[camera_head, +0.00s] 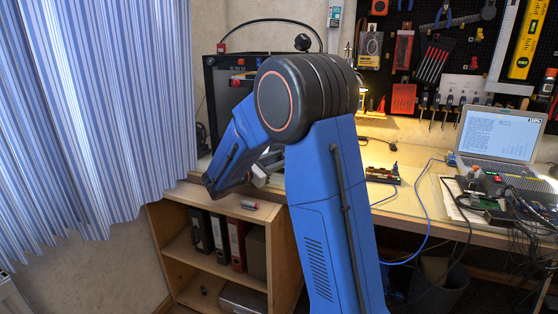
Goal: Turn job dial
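I cannot make out a job dial in this view. A black box-shaped machine (217,82) stands at the back left of the bench, and my blue arm covers its right and lower parts. My gripper (262,172) is a small grey shape at the end of my lowered blue forearm, above the left end of the bench and in front of the machine. My own arm partly hides it, so its opening does not show. I see nothing held in it.
A wooden shelf unit (176,247) with binders (219,237) stands below the bench's left end. A striped curtain (90,110) hangs at left. A laptop (497,135) and loose wires crowd the bench's right.

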